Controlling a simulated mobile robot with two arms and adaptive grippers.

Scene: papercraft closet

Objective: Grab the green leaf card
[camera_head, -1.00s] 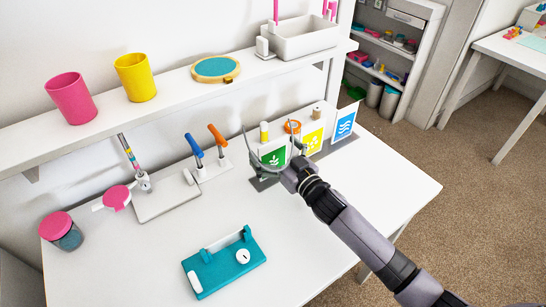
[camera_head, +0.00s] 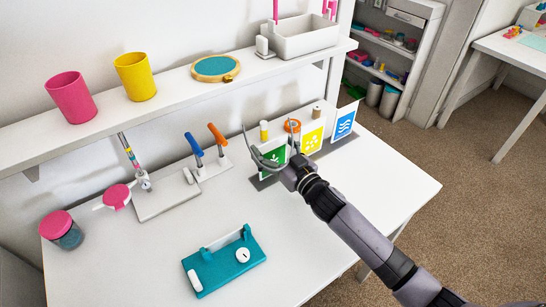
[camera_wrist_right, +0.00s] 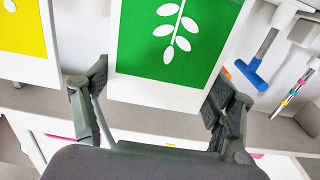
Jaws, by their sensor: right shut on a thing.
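The green leaf card (camera_head: 275,156), with a white leaf print and white border, stands upright at the left end of a row of cards on the table. My right gripper (camera_head: 267,146) reaches it from the front, its fingers partly covering it. In the right wrist view, the green leaf card (camera_wrist_right: 175,45) sits between the two fingers of my right gripper (camera_wrist_right: 160,78), which is shut on its side edges. The card's top is cut off there. My left gripper is not in view.
A yellow card (camera_head: 311,139) and a blue card (camera_head: 344,122) stand to the right in the grey holder (camera_head: 336,145). Blue- and orange-handled tools (camera_head: 207,150) stand to the left. A teal tray (camera_head: 215,266) lies in front. The table's right front is clear.

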